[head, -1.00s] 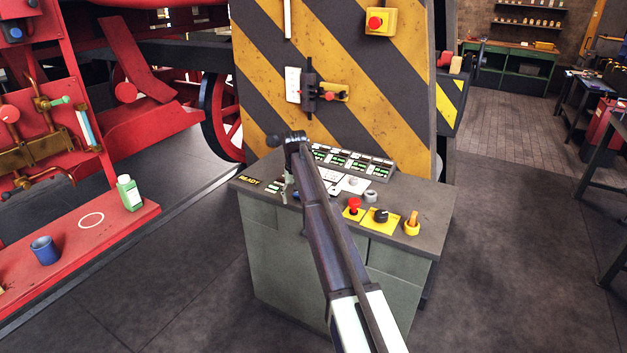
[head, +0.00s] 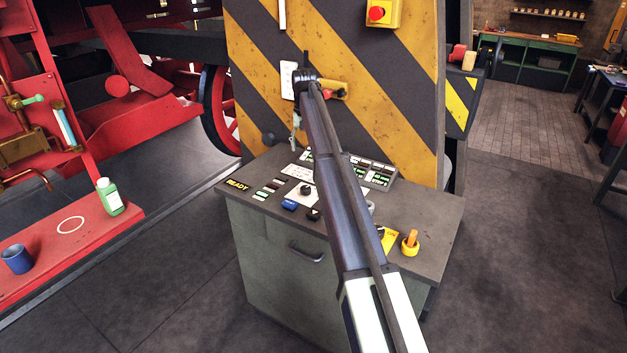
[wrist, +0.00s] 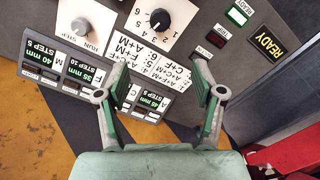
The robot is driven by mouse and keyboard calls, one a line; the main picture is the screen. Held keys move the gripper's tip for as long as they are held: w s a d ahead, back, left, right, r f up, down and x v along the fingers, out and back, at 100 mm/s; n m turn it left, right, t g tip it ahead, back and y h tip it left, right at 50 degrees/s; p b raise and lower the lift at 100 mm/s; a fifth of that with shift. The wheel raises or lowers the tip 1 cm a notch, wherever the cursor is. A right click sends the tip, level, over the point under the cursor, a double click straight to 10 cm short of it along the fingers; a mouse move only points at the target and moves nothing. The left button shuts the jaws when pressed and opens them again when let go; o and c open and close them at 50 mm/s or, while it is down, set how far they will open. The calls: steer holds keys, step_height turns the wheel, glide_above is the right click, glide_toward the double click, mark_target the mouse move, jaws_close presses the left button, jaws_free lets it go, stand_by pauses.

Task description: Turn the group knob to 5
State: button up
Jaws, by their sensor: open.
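The group knob (wrist: 158,18) is a round black knob on a white plate with numbers around it, at the top of the wrist view. A printed list of numbered letter pairs (wrist: 155,60) lies beside it. In the head view the knob (head: 306,190) shows on the sloped desk top, left of my arm. Its pointer setting is too small to read surely. My gripper (wrist: 160,70) is open and empty, its two fingers apart over the label and display area, clear of the knob. In the head view my gripper (head: 296,125) hangs above the desk's back part.
A grey RUN/STEP knob (wrist: 80,27) sits beside the group knob. Green-lit displays (wrist: 75,72) line the desk's back edge. A yellow-based orange switch (head: 410,243) stands at the right. A striped panel (head: 350,60) rises behind the desk (head: 270,245). A READY sign (wrist: 270,43) is lit.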

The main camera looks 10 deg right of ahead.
mark_target(306, 187)
step_height(306, 187, down, 17)
steer(key=p, duration=0.5)
steer(key=shift+f, duration=0.15)
steer(key=c, duration=1.1)
